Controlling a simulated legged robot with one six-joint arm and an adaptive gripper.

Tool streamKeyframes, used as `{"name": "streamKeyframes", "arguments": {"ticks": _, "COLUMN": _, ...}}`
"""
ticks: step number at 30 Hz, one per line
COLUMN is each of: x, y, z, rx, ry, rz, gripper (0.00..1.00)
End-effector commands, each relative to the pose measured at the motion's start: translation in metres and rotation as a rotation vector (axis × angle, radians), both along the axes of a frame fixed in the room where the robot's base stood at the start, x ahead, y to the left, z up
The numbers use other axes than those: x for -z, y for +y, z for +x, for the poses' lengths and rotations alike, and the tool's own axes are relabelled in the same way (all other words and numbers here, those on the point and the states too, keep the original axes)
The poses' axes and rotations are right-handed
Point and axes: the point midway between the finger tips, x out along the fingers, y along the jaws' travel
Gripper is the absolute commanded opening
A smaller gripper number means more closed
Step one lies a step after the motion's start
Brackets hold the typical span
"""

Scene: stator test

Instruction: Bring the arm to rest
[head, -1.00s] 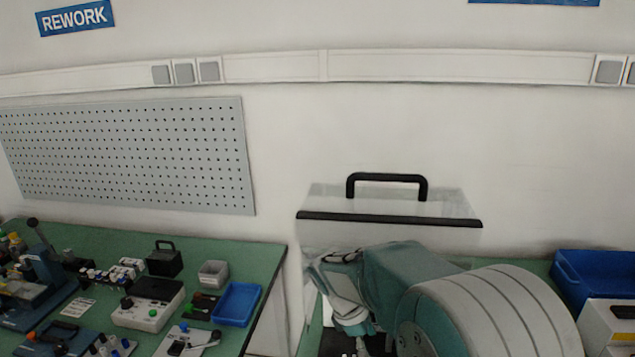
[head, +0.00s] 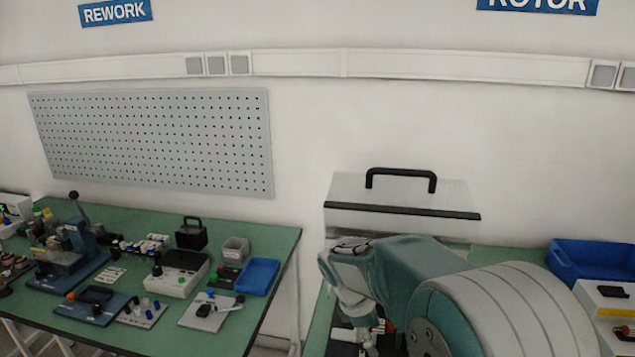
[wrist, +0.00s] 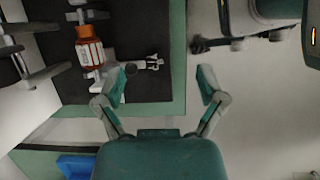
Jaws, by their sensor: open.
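My gripper (wrist: 166,82) shows in the wrist view with its two fingers spread wide and nothing between them. It hangs over the edge of a green bench (wrist: 178,60) with a dark mat (wrist: 135,30). An orange and white part (wrist: 89,48) with a metal fitting lies on the mat, to the left of the fingers and apart from them. In the head view my teal and grey arm fills the lower right and is folded low. The gripper's fingers cannot be made out there.
A clear cover with a black handle (head: 401,172) stands behind my arm. A blue bin (head: 590,262) is at the right. The left bench (head: 285,237) holds a small blue tray (head: 257,276), a white control box (head: 178,273) and a press (head: 70,250). A gap separates the benches.

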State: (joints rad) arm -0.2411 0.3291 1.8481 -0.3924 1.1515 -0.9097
Motion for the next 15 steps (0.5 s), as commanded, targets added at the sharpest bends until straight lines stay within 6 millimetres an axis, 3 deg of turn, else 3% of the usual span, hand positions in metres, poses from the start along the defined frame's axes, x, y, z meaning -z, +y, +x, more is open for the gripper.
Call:
{"name": "streamKeyframes", "arguments": {"ticks": 7, "x": -0.001, "y": -0.006, "z": -0.002, "rx": 0.016, "ry": -0.006, "rz": 0.012, "gripper": 0.90}}
{"name": "streamKeyframes", "arguments": {"ticks": 15, "x": -0.017, "y": -0.017, "z": -0.015, "rx": 0.096, "ry": -0.061, "rz": 0.046, "gripper": 0.90}}
